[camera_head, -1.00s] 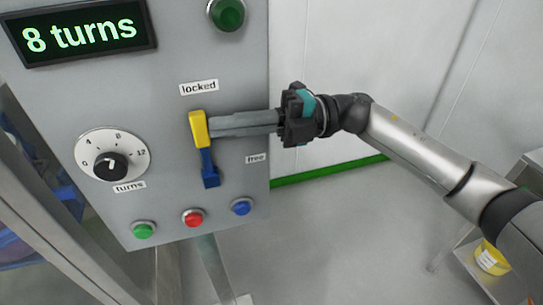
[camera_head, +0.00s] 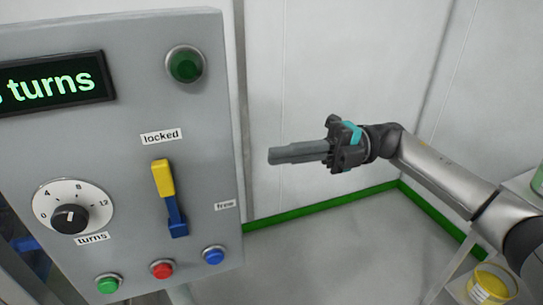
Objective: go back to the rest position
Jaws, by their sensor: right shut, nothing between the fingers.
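My right gripper (camera_head: 270,156) is shut and empty, with its fingers pointing left. It is in the air to the right of the control panel (camera_head: 130,150), apart from it. A lever with a yellow upper part (camera_head: 163,178) and a blue lower part (camera_head: 177,217) is on the panel, with the yellow end up near the "locked" label (camera_head: 162,136). The "free" label (camera_head: 224,205) is lower right of it. My left gripper is not in view.
The panel also has a display (camera_head: 58,83) reading "turns", a dial (camera_head: 72,207), a dark green button (camera_head: 185,65), and green (camera_head: 108,284), red (camera_head: 162,269) and blue (camera_head: 214,254) buttons. A yellow container (camera_head: 490,285) is at lower right. Floor (camera_head: 330,250) is clear.

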